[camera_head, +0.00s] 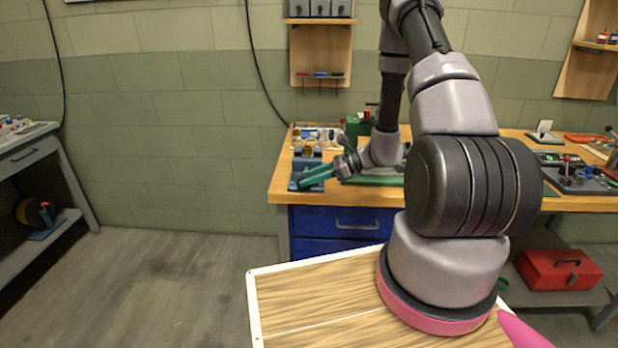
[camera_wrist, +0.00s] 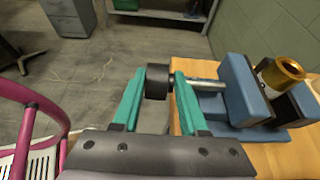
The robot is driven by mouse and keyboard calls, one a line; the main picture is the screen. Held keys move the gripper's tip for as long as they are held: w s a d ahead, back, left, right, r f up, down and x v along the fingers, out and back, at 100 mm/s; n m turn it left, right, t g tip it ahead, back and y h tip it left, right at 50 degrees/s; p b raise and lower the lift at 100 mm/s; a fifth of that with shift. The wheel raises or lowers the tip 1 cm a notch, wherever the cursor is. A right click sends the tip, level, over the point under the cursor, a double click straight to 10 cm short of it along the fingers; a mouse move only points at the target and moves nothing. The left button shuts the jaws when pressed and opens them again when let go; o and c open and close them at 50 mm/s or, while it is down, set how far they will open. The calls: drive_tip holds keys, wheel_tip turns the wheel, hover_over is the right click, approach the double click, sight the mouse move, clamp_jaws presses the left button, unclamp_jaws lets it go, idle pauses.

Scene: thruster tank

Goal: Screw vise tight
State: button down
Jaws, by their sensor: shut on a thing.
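The blue vise (camera_wrist: 244,92) is on the wooden bench at the right of the wrist view. It also shows at the bench's left end in the head view (camera_head: 297,172). A brass, hollow-topped cylinder (camera_wrist: 284,72) stands between its jaws; I cannot tell how firmly they press on it. A metal screw rod (camera_wrist: 207,84) runs left from the vise to a black knob (camera_wrist: 157,76). My gripper (camera_wrist: 159,84), with green fingers, is shut on the knob, one finger on each side. In the head view my gripper (camera_head: 328,172) partly covers the vise.
The wooden bench (camera_head: 375,194) has blue drawers (camera_head: 340,222) below. Small brass and glass items (camera_head: 318,136) stand behind the vise. Tools and dark trays (camera_head: 580,180) lie at the bench's right. The floor (camera_head: 170,270) to the left is open.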

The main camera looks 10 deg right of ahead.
drive_tip(key=shift+s+a+f+y, duration=0.2)
drive_tip(key=shift+s+f+y, duration=0.05)
drive_tip(key=shift+s+y, duration=0.2)
drive_tip(key=c, duration=0.6)
unclamp_jaws()
drive_tip(key=shift+w+d+r, duration=0.1)
drive_tip(key=shift+w, duration=0.05)
drive_tip(key=shift+d, duration=0.1)
drive_tip(key=v, duration=1)
drive_tip(key=shift+s+d+r, duration=0.15)
drive_tip(key=shift+s+d, duration=0.05)
drive_tip(key=shift+d, duration=0.05)
